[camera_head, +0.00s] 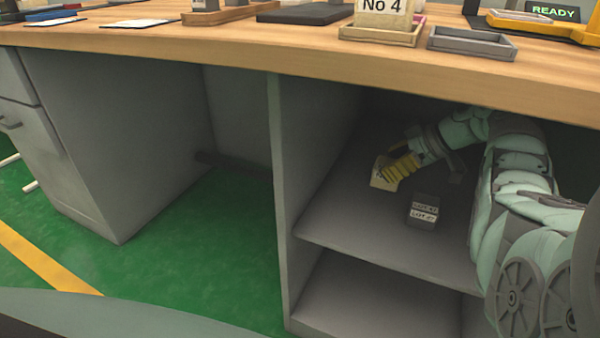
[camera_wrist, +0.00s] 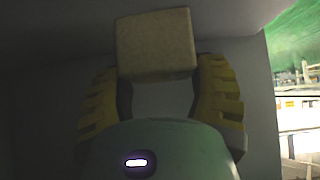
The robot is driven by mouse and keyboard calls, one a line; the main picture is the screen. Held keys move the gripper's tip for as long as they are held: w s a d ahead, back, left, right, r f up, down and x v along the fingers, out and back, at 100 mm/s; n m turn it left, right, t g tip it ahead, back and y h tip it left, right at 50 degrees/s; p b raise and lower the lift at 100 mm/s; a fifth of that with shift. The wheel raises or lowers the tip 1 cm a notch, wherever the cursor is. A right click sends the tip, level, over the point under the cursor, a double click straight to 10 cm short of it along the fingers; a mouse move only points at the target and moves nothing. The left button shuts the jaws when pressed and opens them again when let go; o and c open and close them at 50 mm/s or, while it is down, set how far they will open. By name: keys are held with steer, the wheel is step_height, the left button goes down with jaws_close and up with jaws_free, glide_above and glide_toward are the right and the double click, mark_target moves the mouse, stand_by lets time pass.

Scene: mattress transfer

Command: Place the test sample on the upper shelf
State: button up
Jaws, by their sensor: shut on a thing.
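The test sample, a small cream block (camera_head: 383,176), is at the upper shelf (camera_head: 340,232) under the bench, toward its back and left of a grey block. My gripper (camera_head: 400,168) has its yellow fingers shut on the cream block. In the wrist view the block (camera_wrist: 156,44) sits between the tips of the two yellow fingers (camera_wrist: 160,72). It looks slightly tilted in the head view. I cannot tell whether its underside touches the shelf.
A vertical divider panel (camera_head: 282,190) bounds the shelf on the left. The wooden bench top (camera_head: 300,52) overhangs it. A lower shelf (camera_head: 370,300) lies below. The shelf's front left is bare.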

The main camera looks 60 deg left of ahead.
steer(key=shift+w+f+b, duration=0.15)
steer(key=shift+w+b, duration=0.45)
steer(key=shift+w, duration=0.25)
steer(key=shift+d+f+b, duration=0.1)
steer(key=shift+f+b, duration=1.15)
steer(key=shift+f, duration=0.5)
steer(key=shift+f, duration=0.1)
steer(key=o, duration=1.2)
steer(key=shift+o, duration=0.2)
steer(key=shift+w, duration=0.1)
